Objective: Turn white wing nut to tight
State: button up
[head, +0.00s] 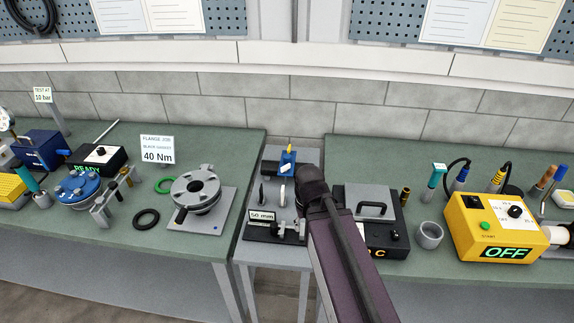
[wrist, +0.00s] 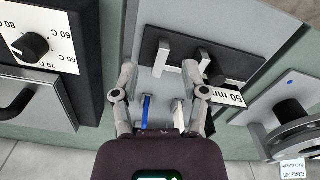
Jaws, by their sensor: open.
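A small white piece, which looks like the white wing nut (head: 285,168), shows against a blue block (head: 288,158) with a yellow tip on the narrow middle table. My gripper (wrist: 162,66) is open in the wrist view, its two fingers spread over the grey plate. A thin blue bar (wrist: 146,110) and a pale upright piece (wrist: 179,116) stand between the fingers near the palm, apart from both. I cannot tell whether the pale piece is the wing nut. My forearm hides the fingers in the head view.
A black fixture with grey posts and a 50 mm label (head: 261,216) stands at the front of the middle table. A grey box with a handle (head: 367,222) is right beside my arm. A flange (head: 196,190) stands on the left bench, a yellow box (head: 493,227) on the right.

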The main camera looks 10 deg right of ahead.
aim_at(286, 165)
jog(key=o, duration=0.6)
jog(key=shift+w, duration=0.25)
jog(key=w+r+n+p, duration=0.2)
jog(key=w+r+p, duration=0.2)
jog(key=w, duration=0.5)
jog(key=w+r+n+p, duration=0.2)
jog(key=w+r+p, duration=0.2)
jog(key=w, duration=0.6)
jog(key=w+r+n+p, duration=0.2)
jog(key=w+r+p, duration=0.2)
jog(key=w, duration=0.5)
jog(key=shift+w+a+r+p, duration=0.25)
jog(key=shift+w+a+p, duration=0.05)
jog(key=shift+w+p, duration=0.1)
jog(key=shift+f+b, duration=0.25)
jog(key=shift+b, duration=0.1)
notch_tip(286, 165, down, 13)
jog(key=b, duration=1.3)
jog(key=shift+s+f, duration=0.1)
jog(key=shift+f, duration=0.05)
jog(key=shift+c, duration=0.2)
jog(key=c, duration=1.1)
